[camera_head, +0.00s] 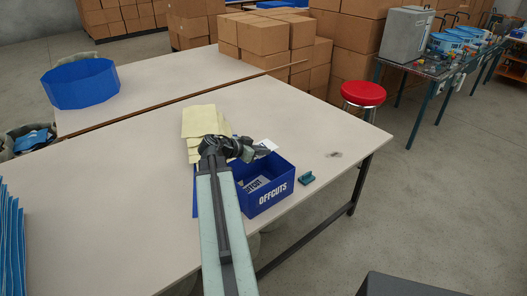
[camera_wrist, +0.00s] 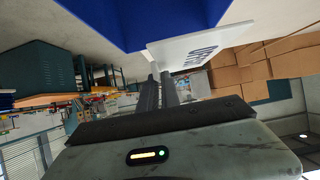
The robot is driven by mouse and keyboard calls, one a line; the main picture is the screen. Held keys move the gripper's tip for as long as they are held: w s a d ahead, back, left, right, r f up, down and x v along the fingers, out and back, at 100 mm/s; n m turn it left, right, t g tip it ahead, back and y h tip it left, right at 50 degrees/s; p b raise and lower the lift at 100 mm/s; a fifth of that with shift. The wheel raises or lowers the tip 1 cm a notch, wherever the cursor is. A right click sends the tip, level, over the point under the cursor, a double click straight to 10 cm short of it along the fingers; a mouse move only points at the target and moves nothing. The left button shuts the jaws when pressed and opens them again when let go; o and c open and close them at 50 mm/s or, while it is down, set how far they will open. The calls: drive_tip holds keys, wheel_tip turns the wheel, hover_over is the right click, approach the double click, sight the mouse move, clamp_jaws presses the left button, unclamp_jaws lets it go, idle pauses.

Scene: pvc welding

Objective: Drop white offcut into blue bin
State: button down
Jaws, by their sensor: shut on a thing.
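The blue bin (camera_head: 274,195), marked OFFCUTS, stands on the table near its front edge. A pale printed piece lies inside it. My gripper (camera_head: 256,153) is over the far side of the bin. It is shut on the white offcut (camera_head: 266,145), which sticks out past the fingertips above the bin. In the wrist view the white offcut (camera_wrist: 190,47) has dark print and is at the tips of my gripper (camera_wrist: 164,78), with the blue bin (camera_wrist: 130,18) close by at the top. My arm hides the bin's left part.
Yellow sheets (camera_head: 199,122) lie behind my arm. A small teal object (camera_head: 306,178) lies right of the bin. A large blue round container (camera_head: 80,84) and cardboard boxes (camera_head: 265,35) stand farther back. The table's right end is mostly clear.

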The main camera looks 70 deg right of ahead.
wheel_tip(320, 180, down, 6)
drive_tip(key=b, duration=0.5)
drive_tip(key=shift+b, duration=0.35)
drive_tip(key=c, duration=1.5)
unclamp_jaws()
drive_tip(key=p+v, duration=0.3)
drive_tip(key=v, duration=0.4)
drive_tip(key=shift+w+a+r+p, duration=0.2)
drive_tip(key=shift+a+p, duration=0.1)
drive_tip(key=shift+p, duration=0.1)
